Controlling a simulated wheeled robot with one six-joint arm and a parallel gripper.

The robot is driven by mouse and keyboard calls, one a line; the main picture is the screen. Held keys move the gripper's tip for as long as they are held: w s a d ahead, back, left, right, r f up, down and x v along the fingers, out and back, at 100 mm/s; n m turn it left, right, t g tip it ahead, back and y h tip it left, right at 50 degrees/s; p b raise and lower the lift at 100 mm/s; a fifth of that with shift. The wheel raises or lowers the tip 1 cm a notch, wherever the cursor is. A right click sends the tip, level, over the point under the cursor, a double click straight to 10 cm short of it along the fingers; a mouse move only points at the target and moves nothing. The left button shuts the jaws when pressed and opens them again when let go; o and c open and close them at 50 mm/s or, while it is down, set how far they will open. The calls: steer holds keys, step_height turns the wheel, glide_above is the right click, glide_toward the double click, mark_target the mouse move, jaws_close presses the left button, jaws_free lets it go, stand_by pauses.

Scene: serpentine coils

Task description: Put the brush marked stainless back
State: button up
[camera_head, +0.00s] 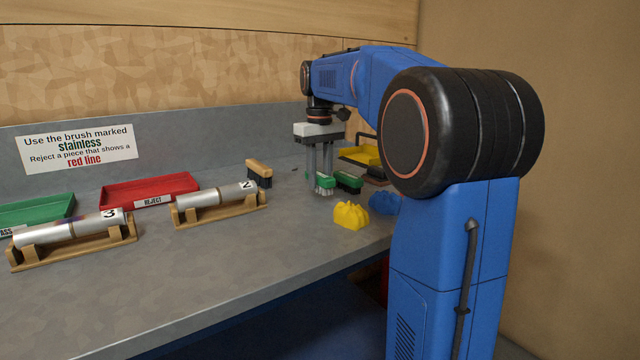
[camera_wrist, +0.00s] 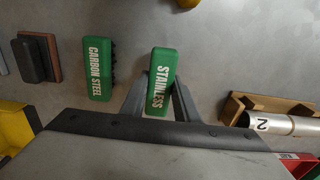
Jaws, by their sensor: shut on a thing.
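The green brush marked STAINLESS (camera_wrist: 161,82) is between the two fingers of my gripper (camera_wrist: 160,98) in the wrist view, and the gripper is shut on it. In the head view the held brush (camera_head: 325,182) shows at the fingertips of my gripper (camera_head: 319,172), low over the grey bench. I cannot tell whether it touches the bench. A second green brush, marked CARBON STEEL (camera_wrist: 98,68), lies just left of it in the wrist view, apart from it. It also shows in the head view (camera_head: 348,181), just right of my gripper.
A wooden-backed brush (camera_head: 260,172) stands left of my gripper. Tube 2 (camera_head: 215,195) and tube 3 (camera_head: 70,229) rest on wooden cradles. Red (camera_head: 150,190) and green (camera_head: 35,210) trays are behind them. Yellow (camera_head: 351,215) and blue (camera_head: 385,203) lumps lie near the front edge.

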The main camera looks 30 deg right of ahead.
mark_target(320, 174)
steer(key=shift+f, duration=0.95)
steer(key=shift+f, duration=0.1)
steer(key=o, duration=1)
step_height(320, 174, up, 12)
steer(key=shift+r, duration=0.1)
steer(key=shift+s, duration=0.1)
